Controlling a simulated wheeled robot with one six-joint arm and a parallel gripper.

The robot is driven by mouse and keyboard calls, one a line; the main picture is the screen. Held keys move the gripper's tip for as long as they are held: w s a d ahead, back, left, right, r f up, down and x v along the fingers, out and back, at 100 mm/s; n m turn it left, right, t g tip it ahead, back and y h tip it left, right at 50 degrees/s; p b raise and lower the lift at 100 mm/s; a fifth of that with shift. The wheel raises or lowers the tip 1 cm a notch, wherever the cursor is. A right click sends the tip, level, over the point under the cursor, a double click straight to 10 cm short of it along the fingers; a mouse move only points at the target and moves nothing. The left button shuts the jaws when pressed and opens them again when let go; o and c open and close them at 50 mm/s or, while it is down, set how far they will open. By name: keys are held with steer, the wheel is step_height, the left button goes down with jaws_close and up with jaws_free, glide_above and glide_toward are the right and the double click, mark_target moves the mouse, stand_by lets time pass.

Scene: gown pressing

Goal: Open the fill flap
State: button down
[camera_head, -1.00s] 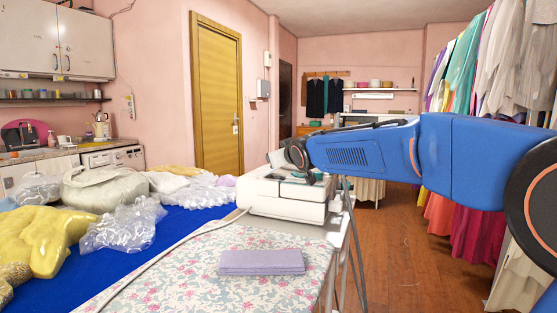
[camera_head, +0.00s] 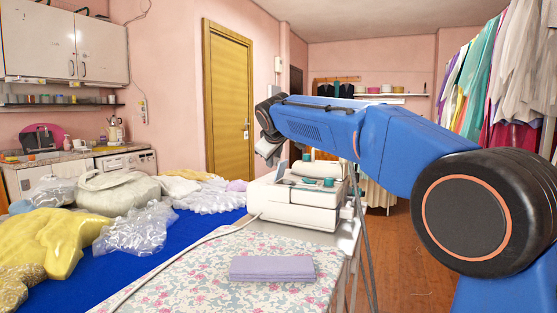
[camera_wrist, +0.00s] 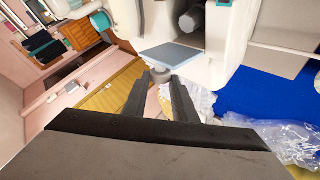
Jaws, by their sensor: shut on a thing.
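The white steam station (camera_head: 298,205) stands on the end of the ironing table, with teal parts on top. In the wrist view its white body (camera_wrist: 222,20) fills the top. The fill flap (camera_wrist: 172,56), a flat grey-blue panel, stands out from the body, with a recess showing beside it. My gripper (camera_wrist: 162,86) has its two dark fingers around a small round grey piece (camera_wrist: 161,74) at the flap's edge, and is shut on it. In the head view my gripper (camera_head: 268,152) is above the station's left rear; its fingertips are hard to make out.
A folded lilac cloth (camera_head: 272,268) lies on the floral ironing cover (camera_head: 200,275) in front of the station. Bubble wrap (camera_head: 135,230) and a yellow garment (camera_head: 45,245) lie on the blue table surface at left. Garments hang at the right.

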steer(key=shift+w+a+f, duration=0.1)
steer(key=shift+a+f, duration=0.15)
steer(key=shift+a, duration=0.25)
steer(key=shift+w+a+f, duration=0.1)
steer(key=shift+a+f, duration=0.1)
steer(key=shift+a, duration=0.35)
steer(key=shift+f, duration=0.2)
steer(key=c, duration=1.5)
jaws_free()
steer(key=shift+a, duration=0.15)
steer(key=shift+o, duration=0.2)
steer(key=shift+r, duration=0.25)
steer(key=shift+s+d+r, duration=0.25)
steer(key=shift+s+r, duration=0.1)
steer(key=v, duration=1.6)
steer(key=shift+d+r, duration=0.1)
